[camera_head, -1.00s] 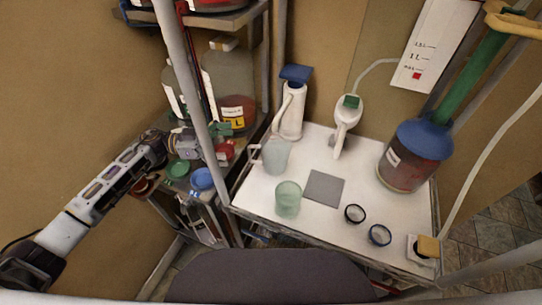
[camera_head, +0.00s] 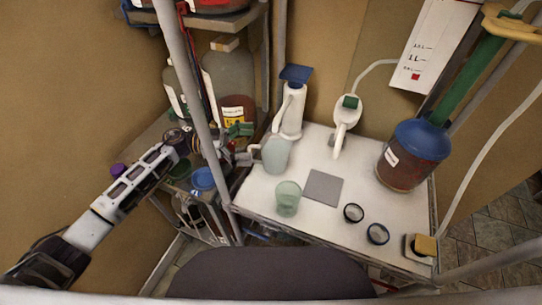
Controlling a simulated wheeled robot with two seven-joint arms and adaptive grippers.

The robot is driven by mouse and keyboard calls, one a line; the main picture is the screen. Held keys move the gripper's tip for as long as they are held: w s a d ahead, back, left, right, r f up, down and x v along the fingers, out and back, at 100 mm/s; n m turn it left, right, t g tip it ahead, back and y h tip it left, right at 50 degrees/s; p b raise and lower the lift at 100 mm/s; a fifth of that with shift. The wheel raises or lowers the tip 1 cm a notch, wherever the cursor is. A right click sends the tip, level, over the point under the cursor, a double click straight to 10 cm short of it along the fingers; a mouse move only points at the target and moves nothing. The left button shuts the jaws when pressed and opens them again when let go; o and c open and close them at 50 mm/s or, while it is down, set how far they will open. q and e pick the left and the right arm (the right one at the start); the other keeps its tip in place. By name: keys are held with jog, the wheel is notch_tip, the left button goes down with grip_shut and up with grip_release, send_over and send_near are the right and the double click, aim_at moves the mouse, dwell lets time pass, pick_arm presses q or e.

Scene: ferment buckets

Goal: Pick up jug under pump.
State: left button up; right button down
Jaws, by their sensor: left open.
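A translucent pale jug (camera_head: 277,155) stands upright on the white table (camera_head: 262,205) near its left edge. Its handle points left, towards my gripper. A white pump-like dispenser with a blue top (camera_head: 291,105) stands just behind the jug; the jug is in front of it. My left gripper (camera_head: 246,156) is open, at the left of the jug, close to the handle. I cannot tell whether the fingers touch or surround the handle. My right gripper is not in view.
A green cup (camera_head: 288,198), a grey square plate (camera_head: 322,187) and two dark-rimmed round pieces (camera_head: 354,213) are on the table. A blue-lidded bucket (camera_head: 408,158) stands at the right. A grey post (camera_head: 203,120) and a shelf with bottles (camera_head: 232,88) crowd the left.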

aim_at(260, 145)
pick_arm(q)
jog(key=shift+d, duration=0.1)
jog(key=shift+s+d+p, duration=0.2)
jog(key=shift+d+p, duration=0.25)
jog(key=shift+d, duration=0.8)
jog(key=shift+d+f, duration=0.15)
jog(key=shift+d, duration=1.1)
jog(key=c, duration=2)
jog(key=shift+c, duration=0.2)
jog(key=shift+r, duration=0.2)
